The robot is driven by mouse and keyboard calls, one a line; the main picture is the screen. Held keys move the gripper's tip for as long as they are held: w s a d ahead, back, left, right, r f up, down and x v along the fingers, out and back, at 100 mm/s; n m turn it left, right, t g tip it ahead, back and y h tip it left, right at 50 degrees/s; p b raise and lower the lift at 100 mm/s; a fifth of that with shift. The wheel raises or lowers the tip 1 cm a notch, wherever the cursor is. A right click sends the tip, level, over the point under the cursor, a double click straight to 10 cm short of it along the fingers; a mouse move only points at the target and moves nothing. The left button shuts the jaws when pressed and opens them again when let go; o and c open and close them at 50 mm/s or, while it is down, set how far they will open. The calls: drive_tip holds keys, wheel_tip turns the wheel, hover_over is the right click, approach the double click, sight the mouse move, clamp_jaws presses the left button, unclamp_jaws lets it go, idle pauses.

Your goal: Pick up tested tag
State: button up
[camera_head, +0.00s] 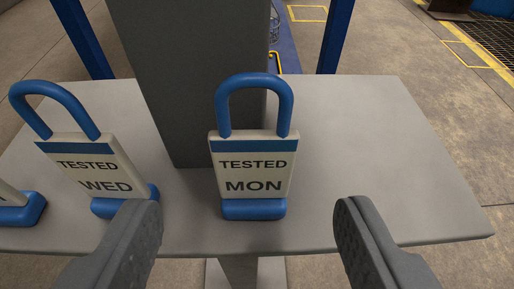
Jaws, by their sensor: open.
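A tag reading "TESTED MON" (253,172) stands upright on the table, near the middle of the view. It has a white face, a blue band, a blue loop handle on top and a blue foot. A second tag, "TESTED WED" (95,174), stands to its left, leaning in the picture. Part of another tag (18,208) is cut off at the left edge. My gripper (248,222) is open and empty. Its two grey fingers are at the bottom of the view, one on each side of the MON tag and nearer the camera, apparently not touching it.
The tags stand on a light grey table (350,130). A grey upright block or column (165,90) rises behind the MON and WED tags. Blue posts (336,35) stand beyond the table. The table's right side is clear.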

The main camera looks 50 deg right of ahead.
sight(254, 169)
drive_tip(key=b+x, duration=0.1)
drive_tip(key=x, duration=0.3)
drive_tip(key=shift+s+d+r, duration=0.1)
drive_tip(key=shift+d+r, duration=0.05)
drive_tip(key=shift+d, duration=0.05)
drive_tip(key=c, duration=1.1)
drive_tip(key=shift+o, duration=0.2)
drive_tip(key=shift+a+r, duration=0.1)
drive_tip(key=shift+r, duration=0.05)
